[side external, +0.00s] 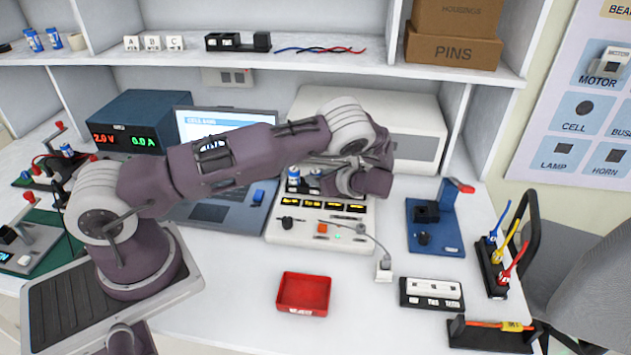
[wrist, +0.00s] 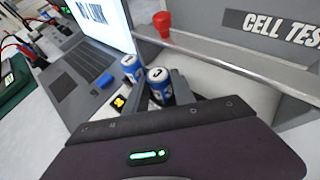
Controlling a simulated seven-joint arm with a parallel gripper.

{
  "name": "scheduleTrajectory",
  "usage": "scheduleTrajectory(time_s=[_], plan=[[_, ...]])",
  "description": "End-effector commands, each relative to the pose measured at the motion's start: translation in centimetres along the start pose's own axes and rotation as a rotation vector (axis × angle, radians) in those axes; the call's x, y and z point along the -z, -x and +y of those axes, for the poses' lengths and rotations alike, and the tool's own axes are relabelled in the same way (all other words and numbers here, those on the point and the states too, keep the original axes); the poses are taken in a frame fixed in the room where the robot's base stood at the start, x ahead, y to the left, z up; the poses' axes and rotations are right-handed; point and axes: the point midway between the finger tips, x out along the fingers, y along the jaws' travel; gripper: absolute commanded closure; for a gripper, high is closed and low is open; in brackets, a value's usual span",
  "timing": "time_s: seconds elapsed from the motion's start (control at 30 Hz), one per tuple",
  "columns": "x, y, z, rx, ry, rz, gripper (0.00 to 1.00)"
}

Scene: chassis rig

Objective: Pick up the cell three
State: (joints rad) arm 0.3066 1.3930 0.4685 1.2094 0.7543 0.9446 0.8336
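Two blue-and-white cells stand in the tester in the wrist view. The nearer cell (wrist: 159,84), whose mark looks like a 3, is between the two fingers of my gripper (wrist: 160,95). The other cell (wrist: 132,67) stands to its left, outside the fingers. I cannot tell whether both fingers touch the nearer cell. In the side external view, a cell (side external: 293,178) shows on the tester (side external: 283,236). My arm's end hides the fingers there and covers part of the tester's back.
A laptop (side external: 215,214) stands left of the tester. A red tray (side external: 304,292) lies in front of it. A blue stand (side external: 433,240) and a black cable holder (side external: 491,268) are to the right. In the wrist view, a rail with a red knob (wrist: 162,22) runs behind the cells.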

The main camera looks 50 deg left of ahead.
Motion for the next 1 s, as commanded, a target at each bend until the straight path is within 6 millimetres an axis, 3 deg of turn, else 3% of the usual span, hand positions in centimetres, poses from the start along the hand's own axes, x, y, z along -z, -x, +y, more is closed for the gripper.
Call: scheduleTrajectory(time_s=[0.03, 0.13, 0.47, 0.8, 1.0], plan=[[0.0, 0.0, 0.0, 0.000, 0.000, 0.000, 0.81], [0.0, 0.0, 0.0, 0.000, 0.000, 0.000, 1.00], [-0.4, 0.2, 0.0, 0.000, 0.001, 0.000, 1.00], [-7.2, 4.0, 0.0, 0.001, 0.003, 0.001, 1.00], [-8.8, 4.8, 0.1, -0.004, 0.002, 0.000, 1.00]])
